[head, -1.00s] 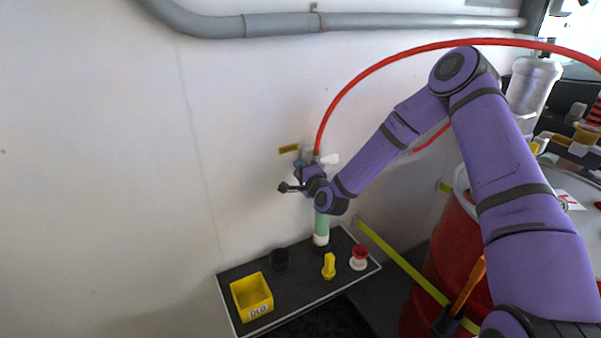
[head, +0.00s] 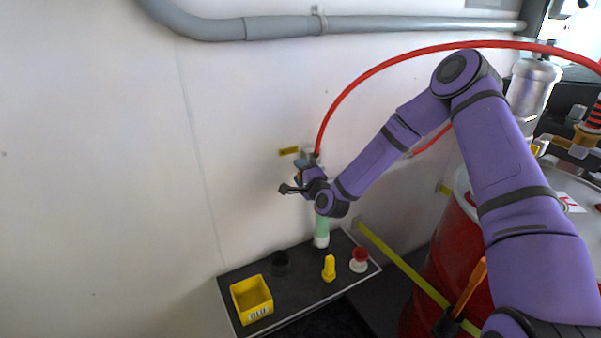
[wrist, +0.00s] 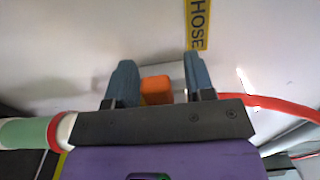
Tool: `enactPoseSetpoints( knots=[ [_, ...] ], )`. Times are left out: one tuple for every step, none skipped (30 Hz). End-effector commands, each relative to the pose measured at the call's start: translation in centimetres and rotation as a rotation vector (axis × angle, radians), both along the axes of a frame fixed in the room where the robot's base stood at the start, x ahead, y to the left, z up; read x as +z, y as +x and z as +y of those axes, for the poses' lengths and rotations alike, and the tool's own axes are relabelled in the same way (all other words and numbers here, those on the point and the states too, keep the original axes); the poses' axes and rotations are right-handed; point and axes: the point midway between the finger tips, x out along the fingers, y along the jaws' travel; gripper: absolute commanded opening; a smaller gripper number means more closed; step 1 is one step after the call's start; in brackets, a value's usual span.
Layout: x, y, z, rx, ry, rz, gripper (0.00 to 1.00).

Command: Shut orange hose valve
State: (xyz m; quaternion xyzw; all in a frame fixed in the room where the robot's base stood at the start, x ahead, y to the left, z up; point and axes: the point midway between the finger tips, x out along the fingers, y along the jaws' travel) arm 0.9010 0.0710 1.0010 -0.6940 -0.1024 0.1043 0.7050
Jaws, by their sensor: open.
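In the wrist view an orange valve handle (wrist: 156,90) sits between the two blue-grey fingers of my gripper (wrist: 160,80). The fingers are open, with a gap showing to the right of the handle; on the left the handle is close to the finger, and contact is unclear. A grey pipe or fitting shows behind, near the wall. In the head view my gripper (head: 304,165) is at the wall where the red hose (head: 349,92) ends, and my wrist hides the handle. A yellow HOSE label (wrist: 197,24) is on the wall above it.
A green-and-white cylinder (head: 321,232) stands just under my wrist. A red drum (head: 440,285) is at right. The wall at left is clear.

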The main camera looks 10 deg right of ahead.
Motion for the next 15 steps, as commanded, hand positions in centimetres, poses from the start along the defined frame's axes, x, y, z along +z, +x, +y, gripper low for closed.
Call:
enactPoseSetpoints(
  knots=[
    [0.0,-0.3,-0.1,0.000,0.000,0.001,0.49],
    [0.0,-0.6,-0.2,0.000,0.000,0.001,0.49],
    [0.0,-1.0,-0.3,0.001,0.000,0.001,0.49],
    [0.0,-1.4,-0.4,0.001,-0.001,0.002,0.49],
    [0.0,-1.9,-0.6,0.001,-0.001,0.002,0.49],
    [0.0,-2.5,-0.8,0.001,-0.001,0.002,0.49],
    [0.0,-3.1,-0.9,0.001,-0.001,0.003,0.49],
    [-0.1,-3.6,-1.1,0.000,-0.001,0.003,0.49],
    [-0.1,-4.4,-1.4,0.000,-0.001,0.003,0.49],
    [-0.1,-5.0,-1.5,0.000,-0.001,0.003,0.49],
    [-0.1,-5.5,-1.7,0.000,0.000,0.004,0.49],
    [-0.1,-6.2,-1.9,0.000,-0.001,0.003,0.49],
    [-0.1,-6.7,-2.1,0.000,0.000,0.004,0.49],
    [-0.1,-7.2,-2.2,-0.001,0.000,0.003,0.49],
    [-0.1,-7.8,-2.4,0.000,0.000,0.003,0.49]
  ],
)
